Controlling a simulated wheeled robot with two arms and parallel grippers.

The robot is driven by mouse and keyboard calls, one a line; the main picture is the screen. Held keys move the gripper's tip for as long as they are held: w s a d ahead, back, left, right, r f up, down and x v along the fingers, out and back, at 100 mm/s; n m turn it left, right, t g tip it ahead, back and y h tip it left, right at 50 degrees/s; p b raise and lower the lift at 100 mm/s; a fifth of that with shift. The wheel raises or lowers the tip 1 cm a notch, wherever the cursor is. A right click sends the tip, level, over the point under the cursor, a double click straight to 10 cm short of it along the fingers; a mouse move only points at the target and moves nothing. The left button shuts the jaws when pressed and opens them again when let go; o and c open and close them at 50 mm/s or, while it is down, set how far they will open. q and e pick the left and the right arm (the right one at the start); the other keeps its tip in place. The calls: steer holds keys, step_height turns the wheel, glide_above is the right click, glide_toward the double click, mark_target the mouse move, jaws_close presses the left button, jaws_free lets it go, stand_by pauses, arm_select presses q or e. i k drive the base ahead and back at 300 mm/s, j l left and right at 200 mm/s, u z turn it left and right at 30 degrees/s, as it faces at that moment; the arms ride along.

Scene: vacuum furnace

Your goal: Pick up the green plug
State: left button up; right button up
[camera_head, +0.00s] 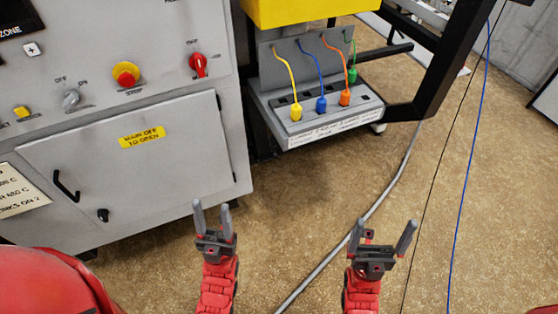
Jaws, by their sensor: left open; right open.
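The green plug (352,75) stands upright at the far right end of a row of plugs on the grey socket panel (325,117). A green cable runs up from it. My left gripper (212,212) is open and empty, low in front of the furnace cabinet. My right gripper (384,233) is open and empty, over the floor below the panel. Both grippers are well apart from the green plug.
Yellow (296,112), blue (321,104) and orange (345,98) plugs stand left of the green one. A yellow box (310,10) hangs above. A black frame (440,70) rises at the right. A grey furnace cabinet (130,175) fills the left. Cables cross the floor.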

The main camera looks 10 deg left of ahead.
mark_target(351, 75)
steer(key=i+l, duration=0.15)
steer(key=l, duration=0.15)
steer(key=i+l, duration=0.1)
steer(key=l, duration=0.25)
steer(key=i+l, duration=0.15)
steer(key=l, duration=0.15)
steer(key=i+l, duration=0.1)
steer(key=l, duration=0.25)
